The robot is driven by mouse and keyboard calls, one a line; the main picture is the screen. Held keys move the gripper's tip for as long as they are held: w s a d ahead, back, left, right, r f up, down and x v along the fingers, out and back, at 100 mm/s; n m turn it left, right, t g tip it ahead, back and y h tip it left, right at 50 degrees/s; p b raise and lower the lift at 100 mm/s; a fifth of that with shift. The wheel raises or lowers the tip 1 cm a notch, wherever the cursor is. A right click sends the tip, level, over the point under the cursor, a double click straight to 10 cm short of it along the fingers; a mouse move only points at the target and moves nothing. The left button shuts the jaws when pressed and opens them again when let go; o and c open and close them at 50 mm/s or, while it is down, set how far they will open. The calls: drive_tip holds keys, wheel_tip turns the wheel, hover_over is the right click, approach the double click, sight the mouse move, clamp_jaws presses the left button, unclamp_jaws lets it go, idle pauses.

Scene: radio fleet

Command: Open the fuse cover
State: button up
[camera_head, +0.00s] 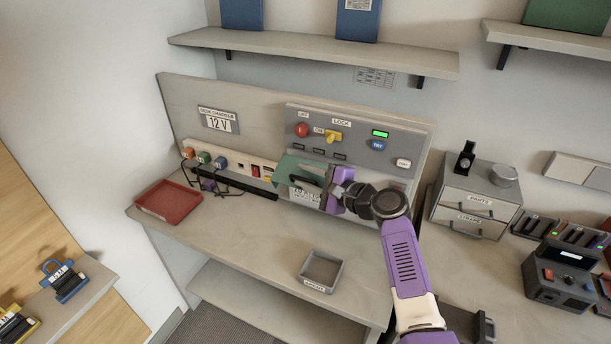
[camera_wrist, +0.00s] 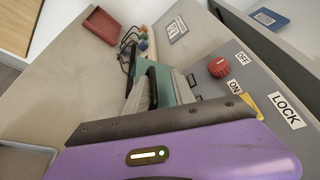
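The fuse cover, a dark green flap (camera_head: 290,165), is on the lower front of the grey panel, above a white label plate. It also shows in the wrist view as a teal block (camera_wrist: 180,88). My gripper (camera_head: 316,178), with its purple body, reaches in from the right at the cover. Its dark fingers overlap the cover's right part, and the gripper hides that end. In the wrist view the purple body fills the bottom, with a dark finger edge beside the teal part. I cannot tell whether the fingers are closed on the cover or apart.
A red knob (camera_head: 302,130), a yellow lock lever (camera_head: 334,136) and a blue TRY button (camera_head: 378,146) sit above. A power strip with plugs (camera_head: 205,158) is left. A red tray (camera_head: 168,201) and a small grey tray (camera_head: 321,270) stand on the bench; space between them is clear.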

drive_tip(key=v, duration=0.7)
drive_tip(key=shift+d, duration=0.15)
drive_tip(key=shift+s, duration=0.1)
